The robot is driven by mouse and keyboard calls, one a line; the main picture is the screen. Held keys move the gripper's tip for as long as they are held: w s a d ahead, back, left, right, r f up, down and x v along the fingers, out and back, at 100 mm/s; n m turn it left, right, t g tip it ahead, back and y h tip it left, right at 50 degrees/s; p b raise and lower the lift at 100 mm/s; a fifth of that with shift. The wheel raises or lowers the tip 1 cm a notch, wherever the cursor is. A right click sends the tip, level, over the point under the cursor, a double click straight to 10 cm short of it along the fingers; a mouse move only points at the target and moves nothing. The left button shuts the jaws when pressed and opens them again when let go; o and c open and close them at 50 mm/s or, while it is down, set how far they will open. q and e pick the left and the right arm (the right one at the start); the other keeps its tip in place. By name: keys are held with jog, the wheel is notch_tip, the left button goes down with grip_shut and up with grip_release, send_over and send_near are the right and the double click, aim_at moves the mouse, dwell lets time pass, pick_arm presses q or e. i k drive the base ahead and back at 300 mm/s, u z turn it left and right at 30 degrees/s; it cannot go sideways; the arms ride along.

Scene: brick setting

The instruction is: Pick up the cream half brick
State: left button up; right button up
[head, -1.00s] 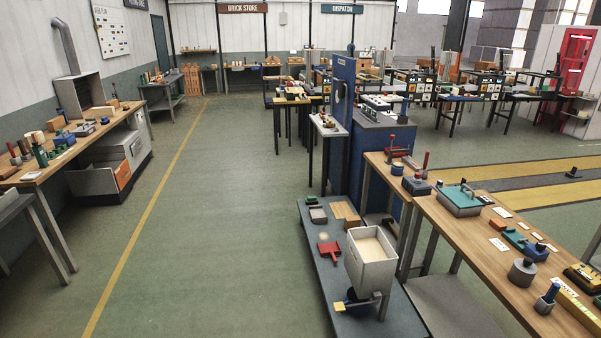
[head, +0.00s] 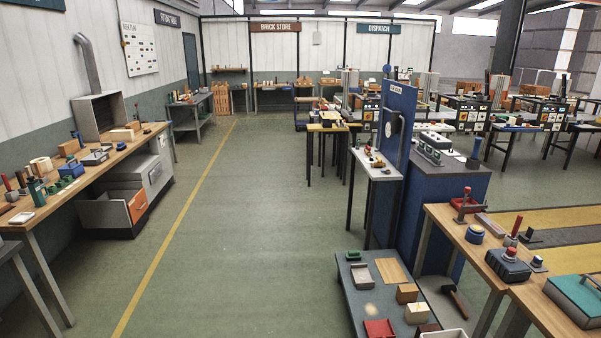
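A small cream block (head: 417,313) lies on the low grey platform (head: 352,296) at the bottom right of the head view. It looks like the cream half brick, but at this size I cannot be sure. A tan-brown block (head: 407,293) lies just behind it. Neither of my grippers is in view.
A red tray (head: 379,329), a grey tray (head: 362,275) and a wooden board (head: 391,271) share the platform. A wooden bench (head: 460,238) with tools stands to its right, a blue cabinet (head: 440,190) behind it. Open green floor (head: 240,250) lies to its left.

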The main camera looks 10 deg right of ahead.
aim_at(416, 314)
jog(key=i, duration=2.45)
jog(key=z, duration=0.5)
